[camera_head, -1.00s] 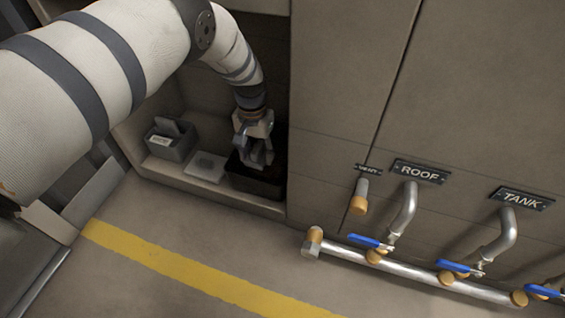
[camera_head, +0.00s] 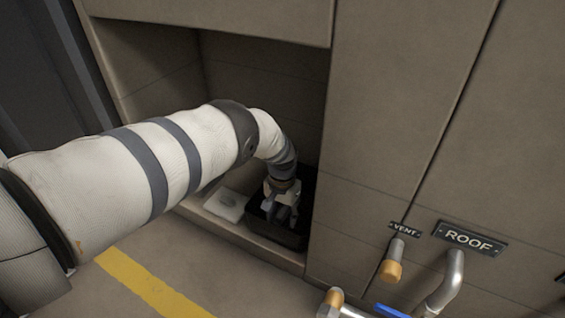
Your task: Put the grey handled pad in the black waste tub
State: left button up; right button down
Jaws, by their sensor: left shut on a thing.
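The black waste tub (camera_head: 272,233) stands on the shelf of the open recess, against its right side. My left gripper (camera_head: 281,213) points down at the mouth of the tub, with its fingertips at or below the rim. It is shut on the grey handled pad, which is small, dark and mostly hidden by the fingers and the tub. I cannot tell whether the pad touches the tub floor. My right gripper is not in view.
A pale square item (camera_head: 227,204) lies on the shelf just left of the tub. The cabinet wall right of the recess carries the VENT sign (camera_head: 405,229), the ROOF sign (camera_head: 469,238) and pipes. A yellow stripe (camera_head: 150,283) crosses the floor.

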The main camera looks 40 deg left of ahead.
aim_at(282, 211)
pick_arm(q)
jog(key=shift+f, duration=0.15)
jog(key=shift+f, duration=0.4)
jog(key=o, duration=1.2)
jog(key=shift+r, duration=0.3)
notch_tip(282, 211, up, 13)
jog(key=p, duration=0.7)
jog(key=shift+f+p, duration=0.2)
jog(key=shift+p, duration=0.2)
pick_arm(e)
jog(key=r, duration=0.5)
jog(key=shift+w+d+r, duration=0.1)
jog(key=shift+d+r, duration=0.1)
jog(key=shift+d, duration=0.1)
